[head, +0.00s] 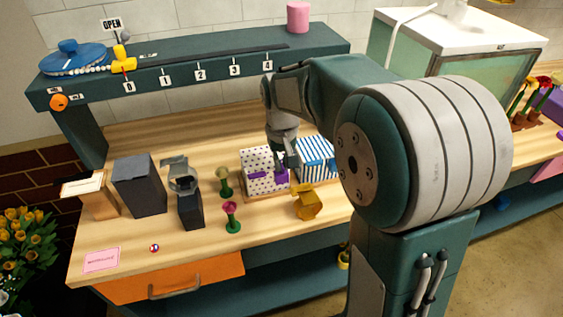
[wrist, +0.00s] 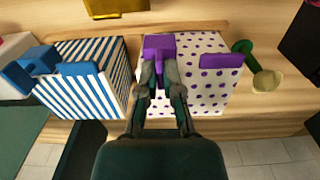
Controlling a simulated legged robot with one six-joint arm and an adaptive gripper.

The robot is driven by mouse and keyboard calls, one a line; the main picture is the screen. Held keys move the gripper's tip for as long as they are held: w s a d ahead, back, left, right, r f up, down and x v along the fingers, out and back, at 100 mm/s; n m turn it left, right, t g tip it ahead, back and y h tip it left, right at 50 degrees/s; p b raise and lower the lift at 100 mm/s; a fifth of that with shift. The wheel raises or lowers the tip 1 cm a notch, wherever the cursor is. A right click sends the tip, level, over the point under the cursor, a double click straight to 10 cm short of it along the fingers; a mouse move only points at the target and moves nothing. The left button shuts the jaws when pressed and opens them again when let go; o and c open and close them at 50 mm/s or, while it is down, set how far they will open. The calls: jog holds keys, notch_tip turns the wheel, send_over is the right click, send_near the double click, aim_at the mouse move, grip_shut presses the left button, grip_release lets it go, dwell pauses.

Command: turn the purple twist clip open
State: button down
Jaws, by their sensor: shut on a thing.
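The purple twist clip (wrist: 159,43) sits at the upper left edge of a white box with purple dots (wrist: 200,92) in the wrist view. A flat purple bar (wrist: 222,61) lies on the same box, right of the clip. My gripper (wrist: 161,68) points at the clip from the near side, its fingers shut on it and covering part of it. In the head view my gripper (head: 287,163) reaches down over the right side of the dotted box (head: 256,160), and the purple clip (head: 282,176) shows just below the fingers.
A blue-striped box (head: 316,156) with a blue clip (wrist: 82,68) stands close beside the dotted box. A gold object (head: 307,202) and two small flower-like pieces, one green (head: 225,182) and one pink-topped (head: 232,215), stand nearby. A dark grey block (head: 139,184) is further left.

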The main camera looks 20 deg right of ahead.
jog(key=shift+m, duration=0.3)
jog(key=m, duration=0.3)
jog(key=shift+m, duration=0.4)
jog(key=m, duration=0.4)
jog(key=shift+m, duration=0.3)
jog(key=m, duration=0.4)
jog(key=shift+m, duration=2.4)
jog(key=c, duration=0.8)
grip_release()
